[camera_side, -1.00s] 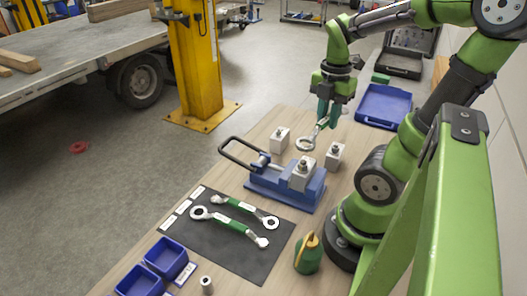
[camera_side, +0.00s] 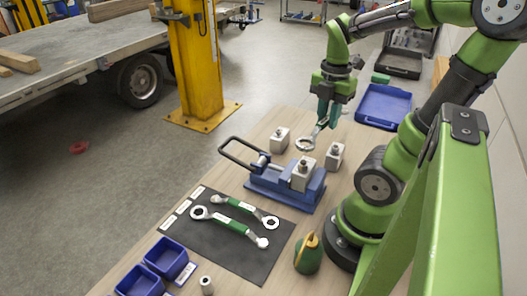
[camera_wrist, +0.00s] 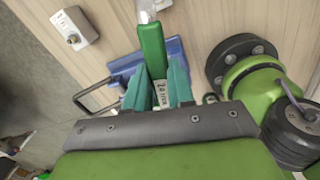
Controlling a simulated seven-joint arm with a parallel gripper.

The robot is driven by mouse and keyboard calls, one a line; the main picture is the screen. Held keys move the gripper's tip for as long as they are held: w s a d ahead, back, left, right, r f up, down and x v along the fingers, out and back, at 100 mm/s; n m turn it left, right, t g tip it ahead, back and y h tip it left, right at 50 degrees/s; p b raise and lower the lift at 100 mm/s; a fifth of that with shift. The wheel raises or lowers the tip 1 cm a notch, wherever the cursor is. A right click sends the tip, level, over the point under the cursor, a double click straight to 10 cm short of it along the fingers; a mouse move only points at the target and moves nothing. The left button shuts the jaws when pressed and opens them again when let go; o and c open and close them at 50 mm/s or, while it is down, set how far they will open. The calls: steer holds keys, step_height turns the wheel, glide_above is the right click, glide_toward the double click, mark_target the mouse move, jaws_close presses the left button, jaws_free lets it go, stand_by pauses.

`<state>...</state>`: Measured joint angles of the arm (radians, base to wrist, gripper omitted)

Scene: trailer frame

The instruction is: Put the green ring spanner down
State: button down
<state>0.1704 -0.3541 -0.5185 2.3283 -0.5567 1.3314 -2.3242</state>
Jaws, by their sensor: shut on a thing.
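My gripper (camera_side: 325,115) is shut on the green ring spanner (camera_side: 305,144) and holds it over the far part of the bench, with its pale ring end pointing down and left. In the wrist view the spanner's green handle (camera_wrist: 152,48) runs up the picture from between my gripper's fingers (camera_wrist: 157,90), with a white printed label near the fingers. The far end is cut off there. Whether the ring touches anything beneath is hard to tell. Two other green-handled spanners (camera_side: 236,204) (camera_side: 238,228) lie on the dark mat (camera_side: 258,262).
A blue clamp fixture (camera_side: 264,183) with a looped handle stands mid-bench, bearing a block with a bolt (camera_side: 301,178). Similar blocks (camera_side: 279,141) (camera_side: 334,158) stand near the ring.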

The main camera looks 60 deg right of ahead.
steer(key=shift+w+a+f, duration=0.1)
steer(key=shift+f, duration=0.05)
steer(key=w+a+f+n, duration=0.2)
steer(key=w+a+n, duration=0.3)
steer(key=w+a, duration=0.15)
steer(key=n, duration=1.5)
glide_above(214, 247)
step_height(214, 247, down, 10)
steer(key=shift+r, duration=0.15)
steer(key=shift+w+f, duration=0.1)
steer(key=shift+f, duration=2.2)
steer(key=shift+f, duration=0.1)
